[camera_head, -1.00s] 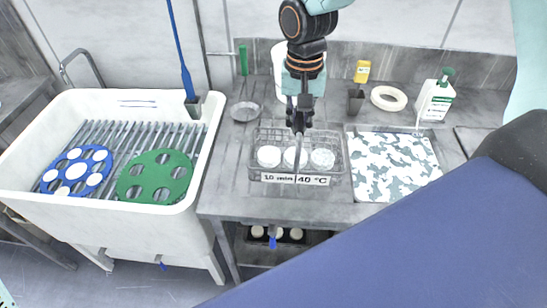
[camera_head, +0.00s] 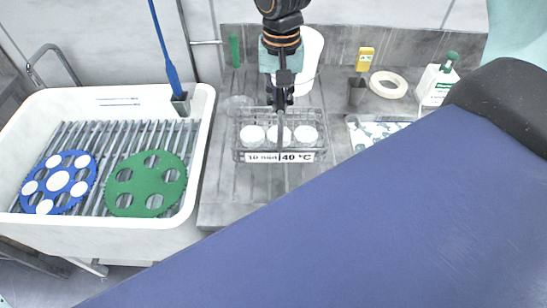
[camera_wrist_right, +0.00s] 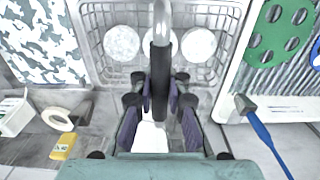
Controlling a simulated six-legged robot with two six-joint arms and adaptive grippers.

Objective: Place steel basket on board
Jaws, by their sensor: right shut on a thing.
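The steel basket (camera_head: 266,144) is a wire basket with white round discs inside and a "10 min / 40 °C" label on its front. My right gripper (camera_head: 280,98) is shut on its upright handle, above the basket's middle. In the right wrist view the basket (camera_wrist_right: 232,22) spans the top, with the handle between the fingers (camera_wrist_right: 161,100). The basket looks level; how far it is above the bench is hard to tell. The board (camera_head: 362,134), with a grey-white camouflage pattern, lies to its right, mostly hidden in the head view; it also shows in the wrist view (camera_wrist_right: 38,40). My left gripper is out of view.
A white sink (camera_head: 203,130) with blue and green discs on bars is at the left. Behind the basket stands a white container (camera_head: 312,50). A dark cup (camera_head: 357,92), tape ring (camera_head: 388,84) and bottle (camera_head: 436,84) line the back right. A large blue shape covers the front right.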

